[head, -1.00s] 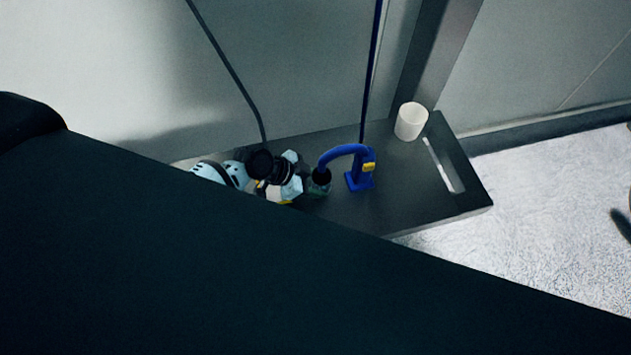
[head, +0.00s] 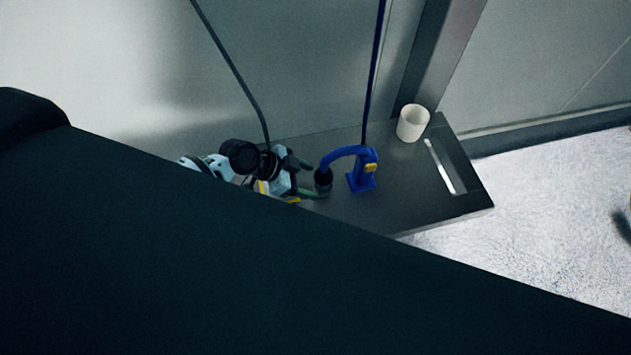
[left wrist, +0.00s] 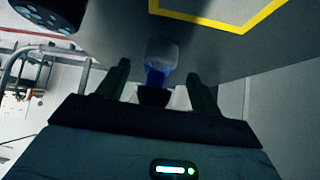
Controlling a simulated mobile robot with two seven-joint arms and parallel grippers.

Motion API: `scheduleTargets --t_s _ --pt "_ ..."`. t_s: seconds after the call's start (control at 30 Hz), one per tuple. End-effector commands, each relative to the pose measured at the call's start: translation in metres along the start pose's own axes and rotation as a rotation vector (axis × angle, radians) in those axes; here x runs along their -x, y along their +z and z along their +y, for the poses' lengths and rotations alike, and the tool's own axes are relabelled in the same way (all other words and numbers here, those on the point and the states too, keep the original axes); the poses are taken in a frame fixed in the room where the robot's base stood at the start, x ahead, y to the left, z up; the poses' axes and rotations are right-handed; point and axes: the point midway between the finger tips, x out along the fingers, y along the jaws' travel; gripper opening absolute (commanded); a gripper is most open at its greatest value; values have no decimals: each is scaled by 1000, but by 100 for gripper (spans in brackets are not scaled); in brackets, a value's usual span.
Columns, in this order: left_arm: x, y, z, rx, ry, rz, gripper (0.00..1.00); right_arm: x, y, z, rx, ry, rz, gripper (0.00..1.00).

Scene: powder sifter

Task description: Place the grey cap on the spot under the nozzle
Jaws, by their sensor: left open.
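The blue nozzle (head: 344,153) arches from its stand and ends in a dark tip above the shelf. The grey cap (head: 323,191) seems to stand directly below that tip, small and partly hidden. My left gripper (head: 317,180) is open just left of the nozzle, its dark green fingers pointing right toward the cap. In the left wrist view the left gripper's fingers (left wrist: 158,72) are spread apart, with blue and black nozzle parts showing between them. I cannot tell there whether the pale cylinder is the cap. My right gripper is not in view.
A white cup (head: 412,124) stands at the back right of the dark shelf (head: 400,185), near a slot. A cable (head: 373,70) rises from the stand along the wall. My dark body hides the front.

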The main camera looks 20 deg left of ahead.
Motion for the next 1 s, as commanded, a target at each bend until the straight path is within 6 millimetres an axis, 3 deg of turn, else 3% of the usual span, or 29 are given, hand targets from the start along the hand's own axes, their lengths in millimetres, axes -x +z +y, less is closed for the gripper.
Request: scheduleTargets --t_s 0.2,0.4,1.0 --pt "46 0 0 -2 -2 -2 66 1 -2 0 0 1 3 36" --pt "70 1 0 0 -1 -2 66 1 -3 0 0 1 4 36" --pt "78 0 0 1 0 0 66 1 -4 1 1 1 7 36"
